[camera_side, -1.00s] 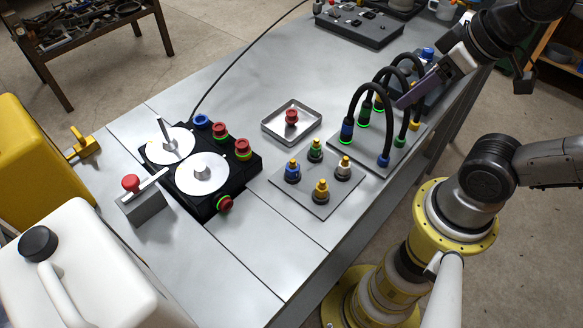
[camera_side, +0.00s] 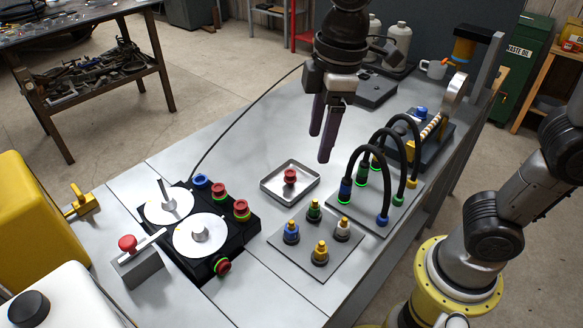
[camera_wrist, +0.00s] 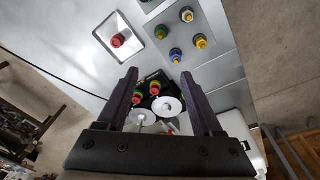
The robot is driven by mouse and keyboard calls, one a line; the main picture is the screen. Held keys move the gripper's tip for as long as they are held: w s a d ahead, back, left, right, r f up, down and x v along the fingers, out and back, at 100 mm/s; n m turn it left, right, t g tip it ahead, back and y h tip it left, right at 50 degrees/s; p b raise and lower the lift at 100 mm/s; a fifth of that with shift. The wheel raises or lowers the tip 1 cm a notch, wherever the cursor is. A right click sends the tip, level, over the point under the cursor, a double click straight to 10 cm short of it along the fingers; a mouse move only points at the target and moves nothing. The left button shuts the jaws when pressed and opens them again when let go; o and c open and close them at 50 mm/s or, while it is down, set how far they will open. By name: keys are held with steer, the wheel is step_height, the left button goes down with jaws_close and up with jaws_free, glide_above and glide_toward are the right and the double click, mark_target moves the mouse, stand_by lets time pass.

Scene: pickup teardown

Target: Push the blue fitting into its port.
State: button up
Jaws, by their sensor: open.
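A blue fitting with a gold top (camera_side: 291,233) stands upright on the grey plate at the table's front; it also shows in the wrist view (camera_wrist: 176,55). Another blue fitting (camera_side: 345,190), a hose end with a glowing green ring, is on the hose panel, with a blue end (camera_side: 383,220) without a glow at the near side. A blue ring (camera_side: 201,181) sits on the black block. I cannot tell which is meant. My gripper (camera_side: 320,148) is open and empty, pointing down above the table behind the tray. The wrist view shows both fingers apart (camera_wrist: 159,75).
A metal tray (camera_side: 264,184) holds a red fitting (camera_side: 290,176). Green (camera_side: 314,211), yellow (camera_side: 320,254) and white (camera_side: 342,230) fittings share the small plate. Arched black hoses (camera_side: 358,152) stand to the right. The black block (camera_side: 192,262) carries white discs and red caps.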

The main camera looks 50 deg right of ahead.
steer(key=n+g, duration=0.1)
steer(key=n, duration=0.1)
glide_above(292, 222)
step_height(292, 222, down, 4)
steer(key=shift+h, duration=0.3)
step_height(292, 222, down, 14)
steer(key=shift+r, duration=0.1)
jaws_close()
stand_by(0.4)
